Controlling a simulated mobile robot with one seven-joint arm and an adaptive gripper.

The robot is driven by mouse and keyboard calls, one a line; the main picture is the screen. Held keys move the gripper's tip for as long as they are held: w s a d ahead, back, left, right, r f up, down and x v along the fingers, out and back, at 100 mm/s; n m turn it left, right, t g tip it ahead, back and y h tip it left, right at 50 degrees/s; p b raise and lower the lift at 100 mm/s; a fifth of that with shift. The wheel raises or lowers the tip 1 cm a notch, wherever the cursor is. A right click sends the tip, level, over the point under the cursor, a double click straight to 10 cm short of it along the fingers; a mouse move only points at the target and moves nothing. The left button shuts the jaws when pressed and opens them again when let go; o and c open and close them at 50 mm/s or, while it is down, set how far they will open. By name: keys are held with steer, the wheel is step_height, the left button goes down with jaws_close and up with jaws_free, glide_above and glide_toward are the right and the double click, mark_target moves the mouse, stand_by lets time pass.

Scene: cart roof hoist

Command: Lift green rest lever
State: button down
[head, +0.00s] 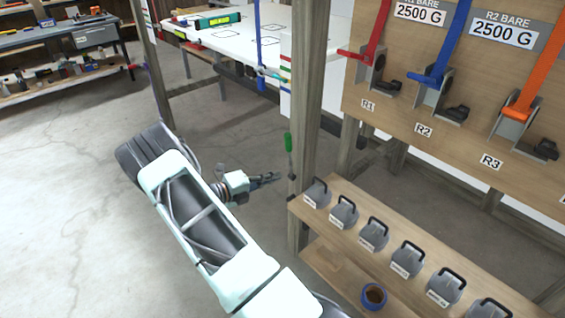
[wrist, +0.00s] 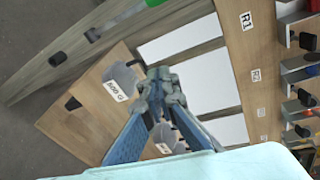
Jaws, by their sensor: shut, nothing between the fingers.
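The green lever (head: 288,143) hangs on the left face of a wooden post, its grip upper and its dark lower part running down to a pivot. In the wrist view a green piece (wrist: 153,3), which looks like its grip, shows at the top edge. My gripper (head: 277,177) is shut and empty, pointing right towards the post, below and just left of the green grip. In the wrist view my gripper (wrist: 160,75) has its fingertips together with nothing between them. I cannot tell from the head view whether it touches the lever.
The wooden post (head: 307,110) stands right of my gripper. A panel with red, blue and orange levers is at the right. Open floor lies left.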

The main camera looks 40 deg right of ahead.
steer(key=w+a+n+t+h+b, duration=0.2)
steer(key=w+a+n+t+h, duration=0.1)
steer(key=a+n+t, duration=0.15)
steer(key=n+t+b, duration=0.1)
steer(key=b, duration=0.1)
glide_toward(286, 145)
steer(key=x, duration=0.6)
steer(key=shift+w+d, duration=0.1)
steer(key=shift+d, duration=0.3)
steer(key=shift+r, duration=0.1)
